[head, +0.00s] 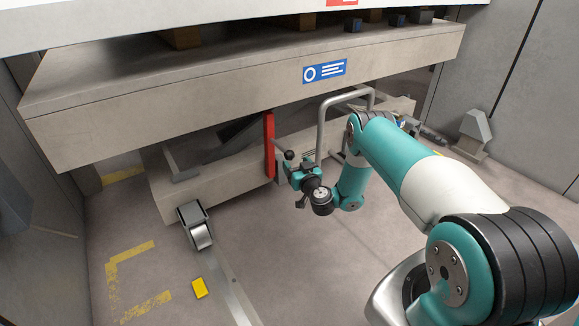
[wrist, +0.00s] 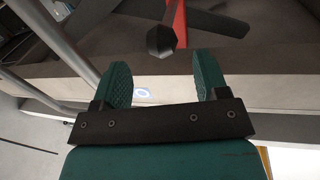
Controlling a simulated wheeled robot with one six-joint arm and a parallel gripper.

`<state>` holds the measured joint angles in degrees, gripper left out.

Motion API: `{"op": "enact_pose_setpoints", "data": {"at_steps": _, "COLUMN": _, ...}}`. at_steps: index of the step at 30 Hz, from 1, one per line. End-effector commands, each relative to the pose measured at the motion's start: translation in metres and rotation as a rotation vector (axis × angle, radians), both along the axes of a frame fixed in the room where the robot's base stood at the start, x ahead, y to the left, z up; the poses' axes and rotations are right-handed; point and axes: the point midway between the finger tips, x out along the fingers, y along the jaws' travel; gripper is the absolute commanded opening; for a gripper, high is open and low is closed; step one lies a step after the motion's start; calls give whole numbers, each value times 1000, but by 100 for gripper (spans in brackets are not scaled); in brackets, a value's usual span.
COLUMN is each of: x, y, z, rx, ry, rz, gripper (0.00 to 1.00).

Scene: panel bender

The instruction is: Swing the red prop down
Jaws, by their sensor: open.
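The red prop (head: 269,147) stands upright under the front edge of the raised grey slab, above the low base. A black ball knob (head: 289,155) sticks out from it on a short rod. In the wrist view, part of the red prop (wrist: 178,17) shows at the top, and the dark knob (wrist: 161,40) lies just beyond my fingertips, roughly midway between them. My gripper (head: 294,167) is close to the knob in the head view. Its two green fingers (wrist: 161,72) are apart with nothing between them.
The raised slab (head: 180,115) hangs over the base (head: 215,185). A grey tubular handle (head: 321,125) rises just right of the prop, close to my arm. Open floor lies in front.

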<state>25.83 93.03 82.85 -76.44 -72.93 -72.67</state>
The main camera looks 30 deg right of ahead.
Motion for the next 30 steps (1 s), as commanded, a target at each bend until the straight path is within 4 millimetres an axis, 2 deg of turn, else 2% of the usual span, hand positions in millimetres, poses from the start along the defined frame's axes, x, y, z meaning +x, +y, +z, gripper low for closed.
{"op": "enact_pose_setpoints", "data": {"at_steps": 1, "x": 2, "y": 0, "z": -8, "rx": 0, "ry": -2, "rz": 0, "gripper": 67}}
{"op": "enact_pose_setpoints", "data": {"at_steps": 8, "x": 7, "y": 2, "z": -3, "rx": -1, "ry": -3, "rz": 2, "gripper": 67}}
{"op": "enact_pose_setpoints", "data": {"at_steps": 21, "x": 47, "y": -3, "z": 0, "rx": -3, "ry": -2, "rz": 7, "gripper": 67}}
{"op": "enact_pose_setpoints", "data": {"at_steps": 30, "x": 61, "y": -7, "z": 1, "rx": -1, "ry": -1, "rz": 2, "gripper": 67}}
